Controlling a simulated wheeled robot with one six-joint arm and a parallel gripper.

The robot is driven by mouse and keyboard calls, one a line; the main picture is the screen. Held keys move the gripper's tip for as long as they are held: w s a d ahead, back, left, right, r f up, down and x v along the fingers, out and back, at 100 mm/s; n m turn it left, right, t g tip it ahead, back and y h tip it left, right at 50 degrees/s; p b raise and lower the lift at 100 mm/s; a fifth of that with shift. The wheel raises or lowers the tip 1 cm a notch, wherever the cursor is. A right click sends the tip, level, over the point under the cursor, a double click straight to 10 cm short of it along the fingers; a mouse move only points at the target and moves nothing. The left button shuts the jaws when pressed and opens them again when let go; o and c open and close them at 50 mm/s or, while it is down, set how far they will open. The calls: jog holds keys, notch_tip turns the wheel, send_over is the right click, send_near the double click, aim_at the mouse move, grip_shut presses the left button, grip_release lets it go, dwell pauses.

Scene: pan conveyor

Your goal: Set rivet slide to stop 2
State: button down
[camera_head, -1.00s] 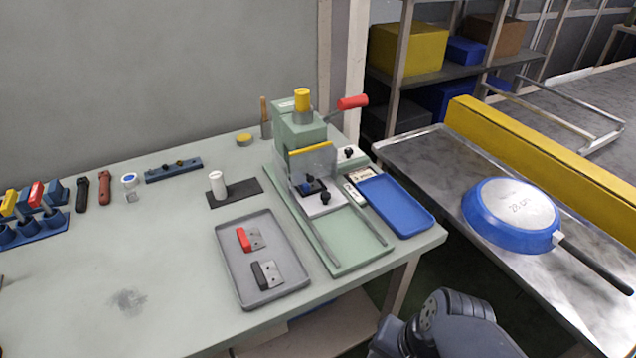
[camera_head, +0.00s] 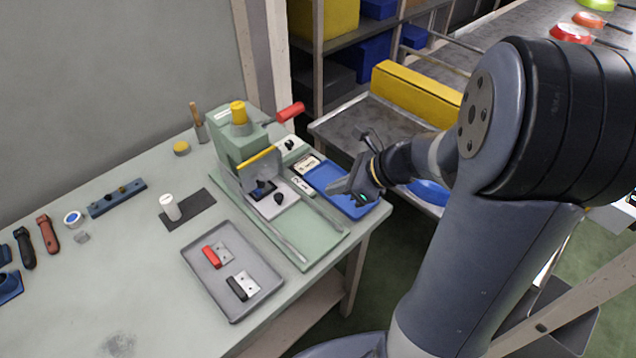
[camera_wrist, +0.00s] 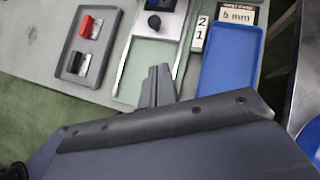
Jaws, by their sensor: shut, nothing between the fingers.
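The green riveting press (camera_head: 238,140) stands on the bench with a clear guard and a red-handled lever (camera_head: 290,112). At its foot is a pale slide plate with a dark blue block (camera_head: 263,188) and black knobs (camera_head: 279,198). The wrist view shows one black knob (camera_wrist: 154,22) at the top edge. A scale marked 2 and 1 (camera_wrist: 199,33) lies right of the slide; 2 is farther from me.
A grey tray (camera_head: 202,268) holds a red-handled and a black-handled piece. The blue pan (camera_head: 430,191) on the metal table is mostly hidden by my arm.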

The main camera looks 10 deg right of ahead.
jog(key=b, duration=0.1)
send_near(286, 199)
jog(key=shift+s+a+f, duration=0.25)
jog(key=shift+s+f, duration=0.1)
jog(key=shift+f, duration=0.15)
jog(key=shift+s+a+f, duration=0.3)
jog(key=shift+s+f, duration=0.1)
jog(key=shift+f, duration=0.1)
jog(key=shift+w+a, duration=0.6)
jog(key=shift+a, duration=0.4)
jog(key=shift+w+a+f+p, duration=0.2)
jog(key=shift+w+a+p, duration=0.15)
jog(key=shift+a, duration=0.35)
jog(key=w+a, duration=0.2)
jog(key=w, duration=0.1)
jog(key=shift+p, duration=0.3)
jog(key=shift+d, duration=0.1)
